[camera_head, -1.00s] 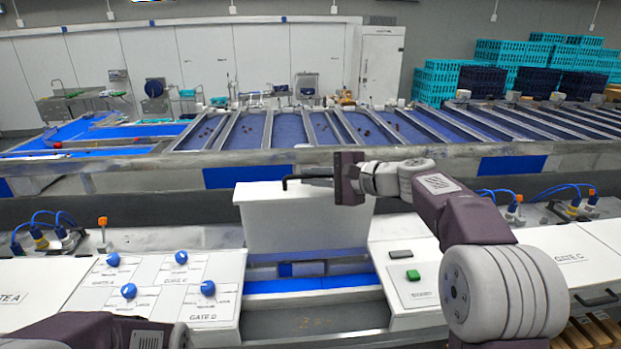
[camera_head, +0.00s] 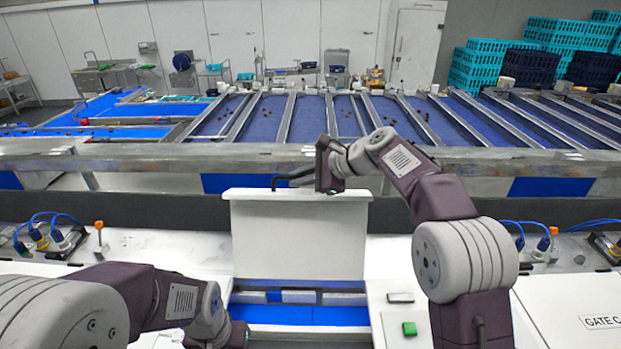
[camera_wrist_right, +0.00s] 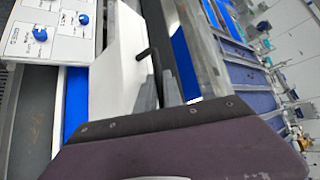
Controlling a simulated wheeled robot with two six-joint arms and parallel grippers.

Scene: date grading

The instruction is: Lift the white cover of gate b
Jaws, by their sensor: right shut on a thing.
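The white cover (camera_head: 297,240) stands raised and roughly upright over the open gate bay in the head view. Its panel also shows in the wrist view (camera_wrist_right: 118,75). A black bar handle (camera_head: 281,181) sits at its top edge, also in the wrist view (camera_wrist_right: 147,50). My right gripper (camera_head: 302,177) is at this top edge, shut on the handle; its fingers show in the wrist view (camera_wrist_right: 158,90). My left gripper (camera_head: 236,336) is low, left of the bay, its fingertips not clearly shown.
Below the cover is the open bay with a blue floor (camera_head: 290,315). A green button (camera_head: 409,328) sits on the white panel to the right. A metal rail (camera_head: 130,155) and blue sorting lanes lie behind. A cover marked GATE C (camera_head: 590,310) is at far right.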

